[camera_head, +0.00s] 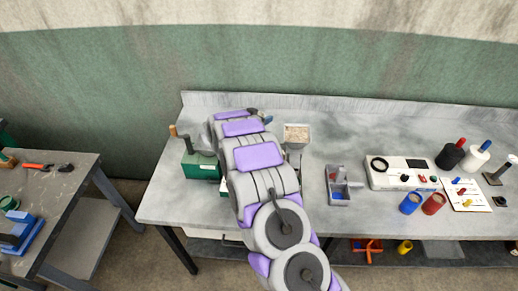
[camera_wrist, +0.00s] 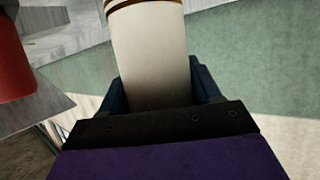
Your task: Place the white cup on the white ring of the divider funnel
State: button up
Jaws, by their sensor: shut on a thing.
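In the wrist view my gripper (camera_wrist: 158,95) is shut on a pale white cylinder (camera_wrist: 150,50), which looks like the white cup. It has a brown band near the top edge of the picture. The dark blue fingers are on either side of it. In the head view my arm hides the gripper and the cup. A square metal hopper (camera_head: 297,144) with pale grain (camera_head: 297,132) in it stands on the bench just right of my arm; it may be the divider funnel. I cannot make out a white ring on it.
A green box (camera_head: 200,167) stands left of my arm. To the right are a small grey tray (camera_head: 339,186), a white instrument panel (camera_head: 402,172), and blue (camera_head: 411,202) and red (camera_head: 433,203) cups. A red cylinder (camera_wrist: 12,60) fills the wrist view's left edge.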

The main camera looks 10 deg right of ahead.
jog(key=f, duration=0.4)
jog(key=f+b, duration=0.1)
jog(key=f, duration=0.2)
jog(key=shift+a, duration=0.4)
notch_tip(320, 180, down, 8)
jog(key=shift+d+b, duration=0.15)
jog(key=shift+b, duration=0.45)
jog(key=shift+d, duration=0.35)
jog(key=o, duration=0.8)
jog(key=shift+d+f, duration=0.1)
jog(key=shift+o, duration=1.3)
jog(key=shift+a, duration=0.35)
